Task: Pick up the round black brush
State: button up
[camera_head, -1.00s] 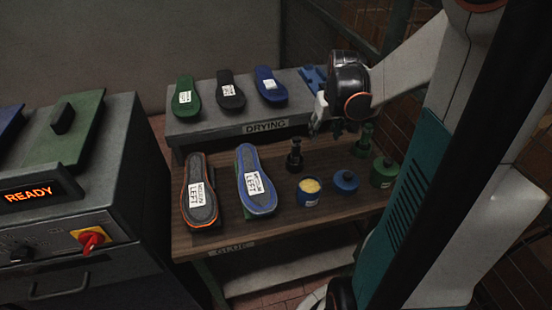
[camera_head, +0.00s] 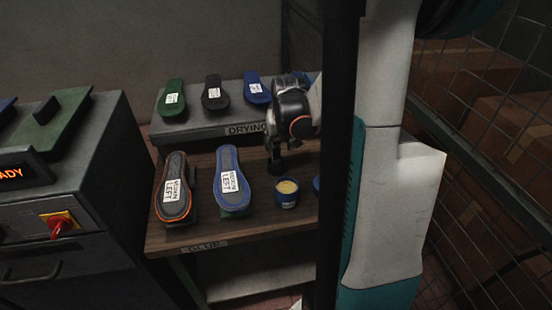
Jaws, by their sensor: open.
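The round black brush (camera_head: 277,165) stands on the wooden glue table (camera_head: 215,237), behind the small tin and right of the blue-rimmed sole. Only its dark lower part shows clearly. My gripper (camera_head: 275,145) points down right over it, with its dark fingers at the brush's upper part. The gripper is open. Dark on dark, I cannot tell whether the fingers are around the handle or just in front of or above it.
An open blue tin (camera_head: 287,194) with yellow contents stands close in front of the brush. Two soles, orange-rimmed (camera_head: 173,190) and blue-rimmed (camera_head: 231,181), lie to the left. The drying shelf (camera_head: 200,128) is behind.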

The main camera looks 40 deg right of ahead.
aim_at(275, 150)
jog(key=b+x, duration=0.1)
jog(key=x, duration=0.2)
jog(key=b+x, duration=0.1)
jog(key=x, duration=0.1)
jog(key=shift+w+a+f+b, duration=0.2)
jog(key=shift+w+f+b, duration=0.1)
jog(key=shift+b, duration=0.05)
jog(key=shift+r, duration=0.1)
grip_shut()
